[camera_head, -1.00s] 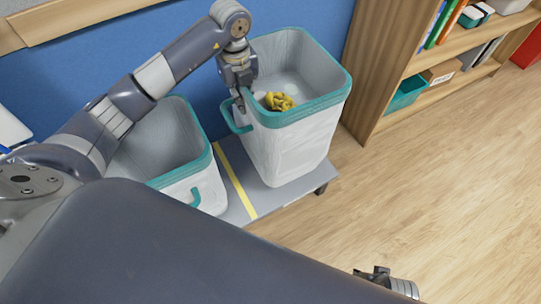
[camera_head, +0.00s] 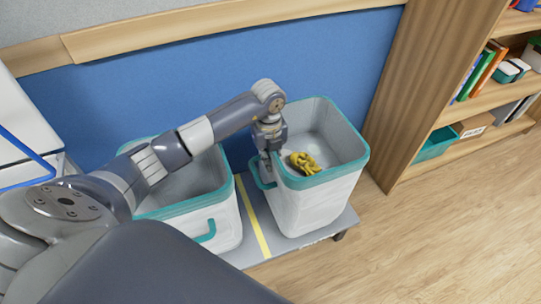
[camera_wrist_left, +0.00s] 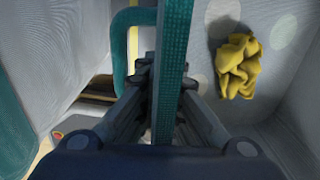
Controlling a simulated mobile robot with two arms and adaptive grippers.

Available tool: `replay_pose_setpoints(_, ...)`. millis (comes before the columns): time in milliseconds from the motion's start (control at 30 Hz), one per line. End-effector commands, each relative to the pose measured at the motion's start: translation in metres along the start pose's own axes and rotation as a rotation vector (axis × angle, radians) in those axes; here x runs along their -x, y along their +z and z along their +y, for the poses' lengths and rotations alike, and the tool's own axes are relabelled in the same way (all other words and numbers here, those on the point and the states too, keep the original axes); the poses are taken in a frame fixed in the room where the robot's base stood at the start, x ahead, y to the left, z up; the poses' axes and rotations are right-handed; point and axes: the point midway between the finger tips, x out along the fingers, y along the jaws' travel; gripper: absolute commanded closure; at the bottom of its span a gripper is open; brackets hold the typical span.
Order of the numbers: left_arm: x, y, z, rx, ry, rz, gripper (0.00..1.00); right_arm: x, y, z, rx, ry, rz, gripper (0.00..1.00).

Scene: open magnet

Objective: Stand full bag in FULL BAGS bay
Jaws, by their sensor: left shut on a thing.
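A white bag with a teal rim (camera_head: 312,205) stands upright on the right part of a low grey platform (camera_head: 228,254). A crumpled yellow cloth (camera_head: 304,163) lies inside it; the cloth also shows in the left wrist view (camera_wrist_left: 238,66). My left gripper (camera_head: 268,158) is shut on the bag's near-left rim, just beside its teal side handle (camera_head: 258,174). In the left wrist view the rim (camera_wrist_left: 172,70) runs between the fingers. No bay label is readable. My right gripper is out of view.
A second white bag with teal rim (camera_head: 222,224) stands to the left, across a yellow floor line (camera_head: 253,222) on the platform; its visible inside looks empty. A blue wall panel (camera_head: 130,100) is behind. A wooden shelf (camera_head: 402,95) stands right. Floor at right is clear.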

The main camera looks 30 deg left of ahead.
Motion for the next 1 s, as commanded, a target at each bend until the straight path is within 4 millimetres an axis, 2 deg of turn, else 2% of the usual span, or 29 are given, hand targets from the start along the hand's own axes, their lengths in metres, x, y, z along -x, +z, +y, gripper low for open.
replay_pose_setpoints(300, 0.002, 0.001, -0.003, -0.001, -0.011, -0.003, 1.0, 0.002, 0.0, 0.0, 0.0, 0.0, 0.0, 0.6)
replay_pose_setpoints(400, -0.001, 0.0, 0.0, -0.001, 0.0, 0.0, 0.74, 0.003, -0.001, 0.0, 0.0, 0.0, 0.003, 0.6)
replay_pose_setpoints(800, 0.001, 0.0, 0.0, -0.001, 0.0, 0.0, 0.74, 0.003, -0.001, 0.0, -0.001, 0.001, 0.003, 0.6)
replay_pose_setpoints(867, 0.007, 0.001, 0.0, -0.001, -0.001, -0.001, 0.74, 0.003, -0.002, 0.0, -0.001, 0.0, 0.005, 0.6)
replay_pose_setpoints(1000, 0.033, 0.001, -0.001, -0.002, -0.002, -0.003, 0.74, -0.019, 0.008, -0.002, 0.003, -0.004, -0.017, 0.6)
